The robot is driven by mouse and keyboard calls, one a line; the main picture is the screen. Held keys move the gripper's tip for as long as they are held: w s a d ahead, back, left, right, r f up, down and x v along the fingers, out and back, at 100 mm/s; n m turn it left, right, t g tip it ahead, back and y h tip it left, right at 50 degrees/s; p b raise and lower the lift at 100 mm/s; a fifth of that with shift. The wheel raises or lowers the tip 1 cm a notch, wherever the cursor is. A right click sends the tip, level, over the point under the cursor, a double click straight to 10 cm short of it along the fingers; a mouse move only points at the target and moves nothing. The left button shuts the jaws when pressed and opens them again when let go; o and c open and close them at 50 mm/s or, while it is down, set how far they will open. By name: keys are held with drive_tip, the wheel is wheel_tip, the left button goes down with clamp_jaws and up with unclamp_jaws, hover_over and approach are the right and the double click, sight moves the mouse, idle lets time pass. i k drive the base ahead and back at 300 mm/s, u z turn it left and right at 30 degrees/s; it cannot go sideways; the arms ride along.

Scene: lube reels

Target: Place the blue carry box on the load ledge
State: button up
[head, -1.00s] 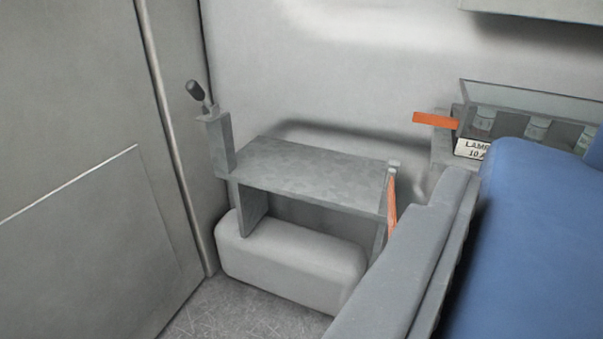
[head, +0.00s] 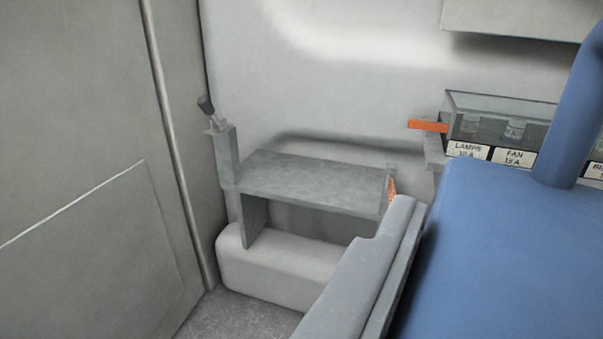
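The blue carry box (head: 500,265) fills the lower right of the head view, close to the camera. Its round blue handle (head: 582,115) rises at the right edge. A grey jaw of my gripper (head: 362,272) lies along the box's left side and looks pressed to it; the other jaw is hidden. The load ledge (head: 310,182) is a flat, bare grey shelf in the middle, beyond and left of the box. The box is apart from it in the picture, and its underside is hidden.
A dark-knobbed lever (head: 206,106) stands at the ledge's left end. An orange strip (head: 392,190) marks its right end. A labelled fuse case (head: 500,125) with an orange tab (head: 428,126) is behind the box. A grey door (head: 75,150) is at left.

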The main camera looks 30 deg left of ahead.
sight(342, 180)
drive_tip(key=i, duration=0.85)
drive_tip(key=z, duration=0.05)
